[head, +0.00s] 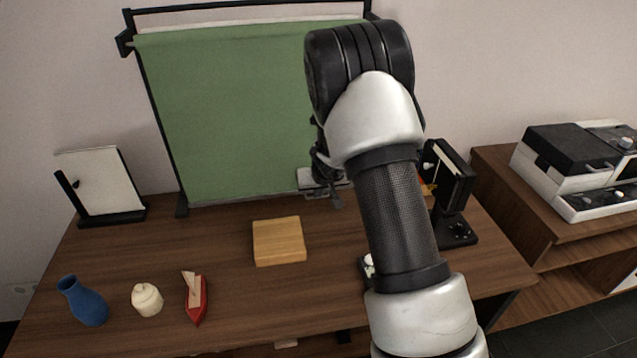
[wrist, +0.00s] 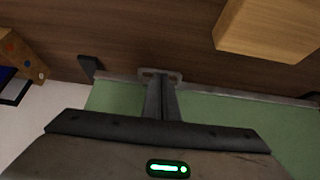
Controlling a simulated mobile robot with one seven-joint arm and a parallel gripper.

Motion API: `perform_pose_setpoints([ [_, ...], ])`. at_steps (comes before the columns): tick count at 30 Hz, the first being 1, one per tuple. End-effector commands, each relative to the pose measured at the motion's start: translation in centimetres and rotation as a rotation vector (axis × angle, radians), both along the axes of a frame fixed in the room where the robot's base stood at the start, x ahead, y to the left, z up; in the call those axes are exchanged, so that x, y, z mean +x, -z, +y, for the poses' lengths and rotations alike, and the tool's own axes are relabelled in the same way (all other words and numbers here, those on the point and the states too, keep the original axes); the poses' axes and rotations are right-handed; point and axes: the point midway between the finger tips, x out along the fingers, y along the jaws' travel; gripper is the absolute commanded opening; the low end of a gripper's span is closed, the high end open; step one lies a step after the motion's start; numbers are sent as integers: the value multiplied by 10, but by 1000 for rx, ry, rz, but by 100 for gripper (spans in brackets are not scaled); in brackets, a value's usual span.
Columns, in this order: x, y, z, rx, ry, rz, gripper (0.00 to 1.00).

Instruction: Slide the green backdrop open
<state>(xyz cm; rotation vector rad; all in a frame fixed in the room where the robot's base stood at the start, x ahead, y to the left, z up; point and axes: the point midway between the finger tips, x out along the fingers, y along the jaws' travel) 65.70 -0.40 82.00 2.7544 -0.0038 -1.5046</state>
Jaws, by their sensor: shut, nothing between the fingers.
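The green backdrop (head: 225,110) hangs from a dark frame behind the table and spreads down nearly to the tabletop. In the wrist view it shows as a green strip (wrist: 235,109) with a grey bar along its lower edge. A grey loop handle (wrist: 146,72) sits on that bar. My gripper (head: 338,200) is at the backdrop's lower right, beside the handle area. In the wrist view its fingers (wrist: 161,82) are together and overlap the handle; I cannot tell whether the tips are inside the loop or in front of it. Nothing shows between them.
A wooden block (head: 279,241) lies on the table (head: 230,300) in front of the backdrop. A blue vase (head: 83,302), a cream jar (head: 147,299) and a red boat (head: 196,300) stand front left. A white panel stand (head: 98,183) is at left, a black device (head: 452,190) at right.

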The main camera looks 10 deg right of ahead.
Motion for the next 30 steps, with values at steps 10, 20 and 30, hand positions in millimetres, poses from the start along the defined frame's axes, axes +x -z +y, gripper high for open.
perform_pose_setpoints([
  [10, 1, -17, -3, -1, -1, -1, 0],
  [20, -21, -80, -8, 0, -1, -3, 0],
  [30, -50, -121, -9, -1, -1, -1, 0],
])
